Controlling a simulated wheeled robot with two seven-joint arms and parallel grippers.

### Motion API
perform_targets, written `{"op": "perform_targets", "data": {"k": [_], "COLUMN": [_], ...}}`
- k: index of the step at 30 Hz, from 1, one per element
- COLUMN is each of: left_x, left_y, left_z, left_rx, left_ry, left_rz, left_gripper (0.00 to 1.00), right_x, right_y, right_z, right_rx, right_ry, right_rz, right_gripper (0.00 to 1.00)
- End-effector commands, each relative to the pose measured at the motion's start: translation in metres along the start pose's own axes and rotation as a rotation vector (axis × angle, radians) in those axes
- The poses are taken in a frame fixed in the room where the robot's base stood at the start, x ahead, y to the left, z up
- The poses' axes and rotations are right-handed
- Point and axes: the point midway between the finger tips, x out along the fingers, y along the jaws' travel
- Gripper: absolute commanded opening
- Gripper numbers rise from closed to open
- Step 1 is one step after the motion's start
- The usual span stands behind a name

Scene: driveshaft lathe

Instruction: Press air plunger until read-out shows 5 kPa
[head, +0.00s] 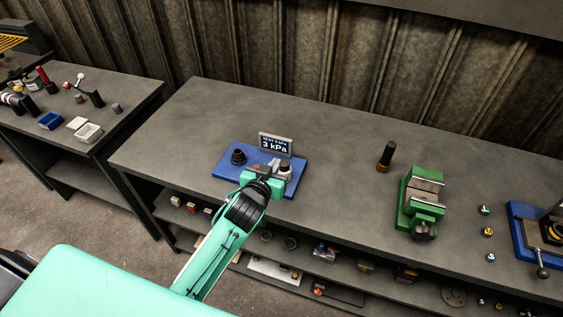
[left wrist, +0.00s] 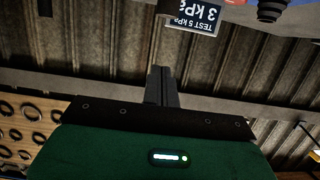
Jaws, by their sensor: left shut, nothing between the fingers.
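A blue base plate (head: 226,172) lies on the workbench and carries the test device. Its read-out (head: 276,145) shows 3 kPa below a line that seems to say TEST 5 kPa; it also appears upside down in the left wrist view (left wrist: 196,17). A black stepped knob (head: 238,157) stands on the plate's left; a silver-grey part (head: 285,172) is on its right. I cannot tell which is the plunger. My left gripper (head: 270,169) is over the plate's right part, shut and empty (left wrist: 162,72). It partly hides the silver-grey part; contact is unclear. My right gripper is out of view.
A green vise (head: 421,205) and a dark cylinder (head: 386,155) stand to the right. A blue-based device (head: 522,232) is at the far right edge. A side table (head: 128,93) with small trays is at left. The bench between plate and vise is clear.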

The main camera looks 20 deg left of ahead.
Motion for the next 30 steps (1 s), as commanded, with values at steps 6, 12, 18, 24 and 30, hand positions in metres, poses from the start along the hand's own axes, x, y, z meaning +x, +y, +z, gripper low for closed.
{"op": "perform_targets", "data": {"k": [6,12,18,24,30], "left_x": [0.039,0.062,0.067,0.068,0.068], "left_y": [0.0,0.0,0.0,0.001,0.0], "left_z": [-0.003,0.011,0.032,0.039,0.039], "left_rx": [0.002,0.001,-0.001,0.0,0.0], "left_ry": [-0.001,-0.006,-0.002,0.0,0.0], "left_rz": [-0.001,-0.001,0.0,0.001,0.001], "left_gripper": [0.0,0.0,0.0,0.0,0.0], "right_x": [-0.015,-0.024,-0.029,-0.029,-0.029], "right_y": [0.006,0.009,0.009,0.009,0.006], "right_z": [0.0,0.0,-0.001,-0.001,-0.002], "right_rx": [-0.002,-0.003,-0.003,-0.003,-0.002], "right_ry": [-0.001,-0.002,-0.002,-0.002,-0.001], "right_rz": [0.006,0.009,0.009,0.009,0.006], "right_gripper": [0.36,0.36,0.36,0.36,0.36]}}
